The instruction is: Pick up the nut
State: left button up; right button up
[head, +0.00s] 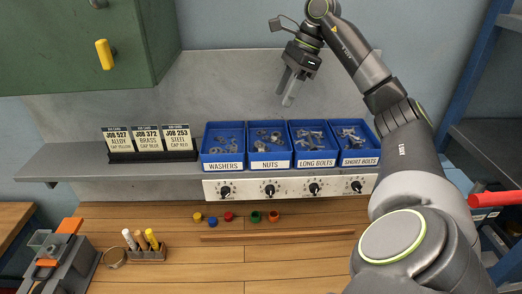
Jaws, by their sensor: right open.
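Several metal nuts (263,134) lie in the blue bin labelled NUTS (270,154), second from the left on the grey shelf. They are small, and single nuts are hard to tell apart. My right gripper (287,99) is open and empty. It hangs in the air above the bins, with its fingers pointing down and apart from the nuts. My left gripper does not show.
Blue bins of washers (222,152), long bolts (315,151) and short bolts (353,149) flank the nuts. Job cards (147,142) stand left on the shelf (70,170). Knobs (270,190) line its front. Coloured caps (228,216) lie on the wooden bench below.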

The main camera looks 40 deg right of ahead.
pick_arm(q)
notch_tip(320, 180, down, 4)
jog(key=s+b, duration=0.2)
jog(key=b, duration=0.1)
pick_arm(e)
send_near(261, 145)
jog(key=shift+w+f+p, duration=0.6)
jog(key=shift+w+f, duration=0.05)
jog(key=shift+f, duration=0.2)
jog(key=shift+a+f, duration=0.25)
jog(key=shift+s+a+f+p, duration=0.1)
jog(key=shift+a+f+p, duration=0.1)
jog(key=shift+f+p, duration=0.1)
jog(key=p+x, duration=0.3)
jog(key=shift+s+a+f, duration=0.1)
jog(key=shift+s+f, duration=0.05)
jog(key=shift+f, duration=0.05)
jog(key=shift+a+f+p, duration=0.25)
jog(key=shift+f+p, duration=0.05)
jog(key=shift+f, duration=0.4)
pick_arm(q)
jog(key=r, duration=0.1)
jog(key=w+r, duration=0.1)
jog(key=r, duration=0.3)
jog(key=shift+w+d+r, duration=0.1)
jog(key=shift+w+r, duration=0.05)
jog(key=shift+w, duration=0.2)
pick_arm(e)
jog(key=shift+c, duration=0.2)
jog(key=c, duration=1)
